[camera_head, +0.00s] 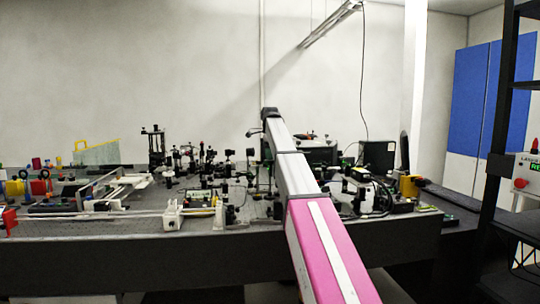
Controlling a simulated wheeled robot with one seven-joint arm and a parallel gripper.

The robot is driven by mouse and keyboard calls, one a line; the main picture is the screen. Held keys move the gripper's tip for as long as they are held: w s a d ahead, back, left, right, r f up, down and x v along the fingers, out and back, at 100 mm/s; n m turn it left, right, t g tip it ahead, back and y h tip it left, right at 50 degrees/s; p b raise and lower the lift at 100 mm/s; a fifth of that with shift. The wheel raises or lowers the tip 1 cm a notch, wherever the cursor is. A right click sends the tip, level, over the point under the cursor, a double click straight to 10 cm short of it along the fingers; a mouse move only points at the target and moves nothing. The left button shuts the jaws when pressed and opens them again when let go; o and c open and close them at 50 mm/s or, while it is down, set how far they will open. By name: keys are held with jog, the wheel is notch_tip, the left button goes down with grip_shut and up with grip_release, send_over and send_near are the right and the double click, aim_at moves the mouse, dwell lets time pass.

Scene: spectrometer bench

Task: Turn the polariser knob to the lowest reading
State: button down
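I cannot single out the polariser knob or a reading among the small parts on the optical bench (120,262). Many dark mounts and posts (205,165) crowd the bench's middle and are too small to tell apart. My pink and grey arm reaches from the lower right up over the bench and ends in a dark tip near the picture's middle. I cannot make out gripper fingers there, and whether anything is held does not show. My arm hides part of the bench behind it.
Yellow and red round-faced parts (15,187) stand at the bench's left end. A white block (173,214) sits near the front edge. A dark box (378,155) stands at the back right. A black rack (494,165) with a red-buttoned panel (527,172) stands at the right.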

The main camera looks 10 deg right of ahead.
jog(key=shift+n, duration=0.4)
jog(key=n, duration=0.5)
jog(key=shift+n, duration=0.3)
jog(key=n, duration=0.6)
jog(key=shift+n, duration=0.3)
jog(key=c, duration=1)
grip_release()
jog(key=shift+c, duration=0.2)
jog(key=shift+r, duration=0.15)
